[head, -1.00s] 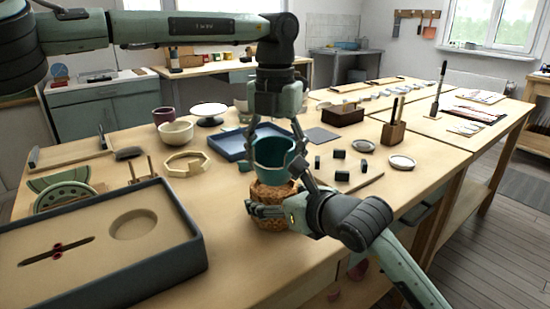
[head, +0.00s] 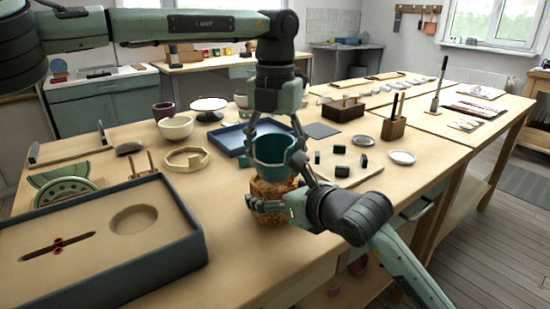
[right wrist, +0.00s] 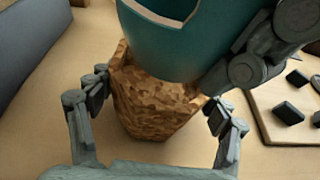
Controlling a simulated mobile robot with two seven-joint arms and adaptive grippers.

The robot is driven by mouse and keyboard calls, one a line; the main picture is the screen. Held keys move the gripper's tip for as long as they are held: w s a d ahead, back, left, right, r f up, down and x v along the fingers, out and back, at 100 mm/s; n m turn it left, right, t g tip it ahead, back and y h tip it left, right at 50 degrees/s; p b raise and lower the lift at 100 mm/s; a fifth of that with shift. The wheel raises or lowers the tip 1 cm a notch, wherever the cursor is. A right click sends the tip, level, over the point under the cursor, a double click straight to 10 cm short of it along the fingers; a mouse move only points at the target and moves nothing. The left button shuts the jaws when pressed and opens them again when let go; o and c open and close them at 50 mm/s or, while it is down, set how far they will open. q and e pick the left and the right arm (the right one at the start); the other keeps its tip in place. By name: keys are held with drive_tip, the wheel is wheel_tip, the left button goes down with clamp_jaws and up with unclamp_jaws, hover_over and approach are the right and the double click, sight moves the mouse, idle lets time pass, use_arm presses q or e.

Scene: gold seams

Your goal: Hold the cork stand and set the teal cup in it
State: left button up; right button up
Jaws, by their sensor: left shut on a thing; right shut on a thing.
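The teal cup (head: 273,152) hangs in my left gripper (head: 276,139), which comes down from above with its fingers at the cup's sides. The cork stand (head: 270,190) is on the bench directly below the cup. My right gripper (head: 273,185) is shut on the stand from the front right. In the right wrist view, the cup (right wrist: 172,50) overlaps the stand's top (right wrist: 150,110) and shows a notched, pale-edged rim. Right gripper fingers (right wrist: 157,98) sit on both sides of the stand.
A grey-edged tray (head: 198,250) lies at the front left. A blue tray (head: 222,141) stands behind the cup. A cream octagonal frame (head: 187,159) and a bowl (head: 176,128) are to the left. Small dark blocks (head: 341,171) lie on a board at right.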

sight(275, 141)
use_arm(q)
drive_tip(key=shift+f, duration=1.1)
idle(2.0)
drive_tip(key=o, duration=1.3)
drive_tip(key=shift+r, duration=3.05)
use_arm(e)
drive_tip(key=o, duration=1.3)
drive_tip(key=shift+c, duration=0.2)
